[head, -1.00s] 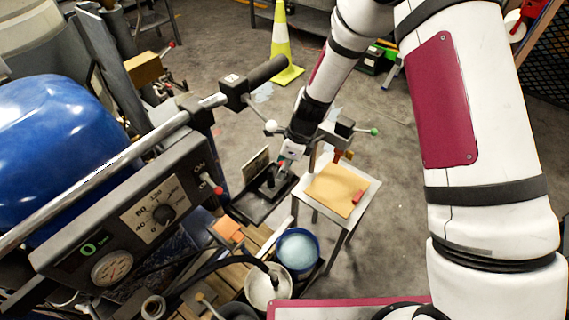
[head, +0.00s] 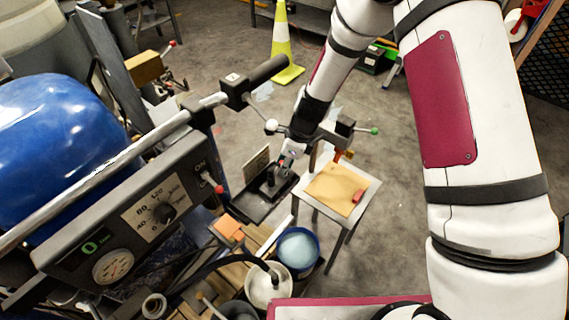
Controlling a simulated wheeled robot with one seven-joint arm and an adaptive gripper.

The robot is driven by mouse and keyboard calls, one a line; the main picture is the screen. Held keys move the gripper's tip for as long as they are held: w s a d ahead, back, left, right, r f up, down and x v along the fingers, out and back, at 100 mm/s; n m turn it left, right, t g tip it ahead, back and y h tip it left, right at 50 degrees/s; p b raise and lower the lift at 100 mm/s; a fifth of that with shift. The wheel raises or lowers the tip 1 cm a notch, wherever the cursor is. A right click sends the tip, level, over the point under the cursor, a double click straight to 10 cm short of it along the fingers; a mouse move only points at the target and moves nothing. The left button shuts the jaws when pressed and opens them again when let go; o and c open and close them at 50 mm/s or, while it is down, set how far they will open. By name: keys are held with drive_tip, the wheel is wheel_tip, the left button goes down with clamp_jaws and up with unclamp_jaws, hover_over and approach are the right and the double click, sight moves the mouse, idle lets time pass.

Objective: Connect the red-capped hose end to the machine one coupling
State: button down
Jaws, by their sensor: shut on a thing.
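My gripper (head: 282,168) is at the end of my arm near the picture's middle, low beside the small table. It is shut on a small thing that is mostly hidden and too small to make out. A dark valve block (head: 345,126) with a green-knobbed lever stands just right of my wrist. A red part (head: 338,156) shows below that block; I cannot tell whether it is a hose end. The machine's control panel (head: 125,215) with dial and gauge fills the left. I cannot make out the coupling for certain.
A small table (head: 303,197) with a tan top carries a small red piece (head: 358,196). A blue bucket (head: 298,250) and a white bucket (head: 268,286) stand below it. The machine's handlebar (head: 150,140) lies left of my arm. Floor right of the table is clear.

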drive_tip(key=shift+r, duration=0.7)
drive_tip(key=shift+a+r+p, duration=0.2)
drive_tip(key=shift+r+p, duration=0.65)
drive_tip(key=shift+r, duration=1.05)
